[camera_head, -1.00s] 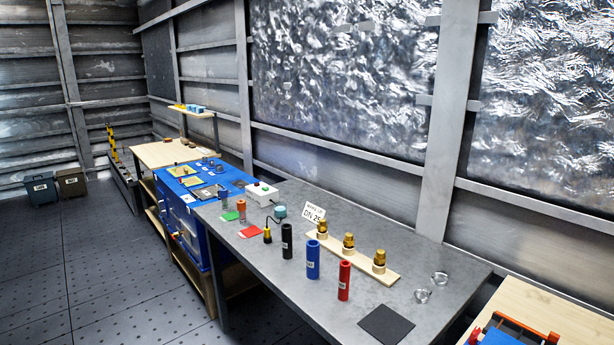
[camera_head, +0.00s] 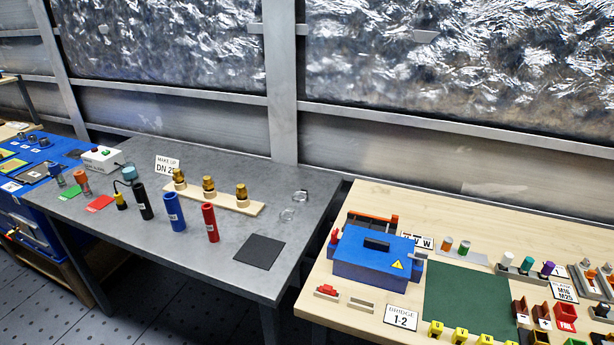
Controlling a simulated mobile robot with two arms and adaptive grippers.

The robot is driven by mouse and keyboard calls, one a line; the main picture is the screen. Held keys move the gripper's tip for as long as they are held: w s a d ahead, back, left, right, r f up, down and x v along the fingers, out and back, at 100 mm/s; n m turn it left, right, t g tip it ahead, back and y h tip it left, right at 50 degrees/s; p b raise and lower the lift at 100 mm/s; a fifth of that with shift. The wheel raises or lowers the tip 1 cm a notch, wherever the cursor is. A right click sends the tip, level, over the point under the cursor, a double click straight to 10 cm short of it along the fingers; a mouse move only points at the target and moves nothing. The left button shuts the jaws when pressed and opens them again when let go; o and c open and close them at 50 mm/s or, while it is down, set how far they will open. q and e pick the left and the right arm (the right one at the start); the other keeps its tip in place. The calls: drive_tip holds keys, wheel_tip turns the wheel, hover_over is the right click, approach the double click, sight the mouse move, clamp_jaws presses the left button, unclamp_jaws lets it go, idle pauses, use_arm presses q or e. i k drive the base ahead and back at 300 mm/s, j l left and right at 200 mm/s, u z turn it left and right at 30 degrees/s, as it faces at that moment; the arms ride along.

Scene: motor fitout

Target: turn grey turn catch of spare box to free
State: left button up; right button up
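A blue box (camera_head: 372,268) with a dark handle slot on its lid and a yellow warning triangle stands on the wooden bench at the right. I cannot tell whether it is the spare box, as no such label is readable. A small grey part (camera_head: 420,256) shows at its right end, and a red part (camera_head: 335,237) at its left end. Whether the grey part is the turn catch, and how it is turned, is too small to tell. Neither of my grippers is in view.
A green mat (camera_head: 468,302) lies right of the blue box, with several labelled parts beyond it. A "BRIDGE 1-2" sign (camera_head: 401,318) stands in front. The grey metal table (camera_head: 235,262) to the left carries coloured cylinders and a black pad (camera_head: 260,251). A gap separates the benches.

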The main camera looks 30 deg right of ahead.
sight(420, 256)
drive_tip(key=i+j+z, duration=0.1)
drive_tip(key=z, duration=1.25)
drive_tip(key=j+z, duration=0.8)
drive_tip(key=k+j+z, duration=0.1)
drive_tip(key=j+z, duration=0.35)
drive_tip(key=j+u, duration=0.35)
drive_tip(key=l+u, duration=0.3)
drive_tip(key=l, duration=0.35)
drive_tip(key=k+l+u, duration=0.15)
drive_tip(key=l+u, duration=0.15)
drive_tip(key=l, duration=0.3)
